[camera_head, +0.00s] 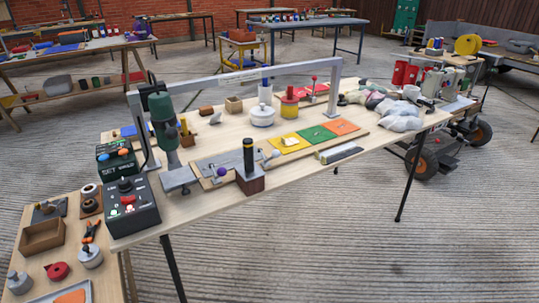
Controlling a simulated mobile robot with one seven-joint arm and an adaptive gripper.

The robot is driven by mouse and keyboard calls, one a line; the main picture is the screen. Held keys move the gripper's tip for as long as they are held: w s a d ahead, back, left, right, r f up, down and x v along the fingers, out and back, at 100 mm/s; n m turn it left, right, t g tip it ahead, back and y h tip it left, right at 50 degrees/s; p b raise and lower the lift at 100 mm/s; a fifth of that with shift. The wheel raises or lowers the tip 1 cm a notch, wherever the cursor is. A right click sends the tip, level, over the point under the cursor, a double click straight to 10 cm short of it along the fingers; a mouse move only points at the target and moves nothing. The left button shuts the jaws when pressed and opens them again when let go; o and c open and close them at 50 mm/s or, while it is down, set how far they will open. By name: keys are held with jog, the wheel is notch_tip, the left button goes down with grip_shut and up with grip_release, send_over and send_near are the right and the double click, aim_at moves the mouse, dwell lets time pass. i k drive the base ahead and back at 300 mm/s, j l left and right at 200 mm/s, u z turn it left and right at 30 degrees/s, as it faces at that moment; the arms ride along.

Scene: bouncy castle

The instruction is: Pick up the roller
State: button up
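I cannot tell for sure which thing is the roller. One candidate is an upright black cylinder (248,155) with a light band near its top, standing on a dark reddish block (250,183) at the front edge of the wooden table (215,215). Another is a pale, dark-topped bar (340,153) lying near the front edge, to the right. A small purple ball (221,172) sits on a grey strip left of the black cylinder. My gripper is not in view.
A grey arch frame (235,78) spans the table, with a green machine (162,120) at its left. Black control boxes (130,207) stand at the left end. White bags (400,115) and a wheeled cart (450,150) are at the right. The floor (330,245) in front is clear.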

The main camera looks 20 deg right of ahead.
aim_at(248, 170)
jog(key=i+l+z, duration=0.2)
jog(key=z, duration=0.2)
jog(key=i+l+z, duration=0.1)
jog(key=i+z, duration=0.3)
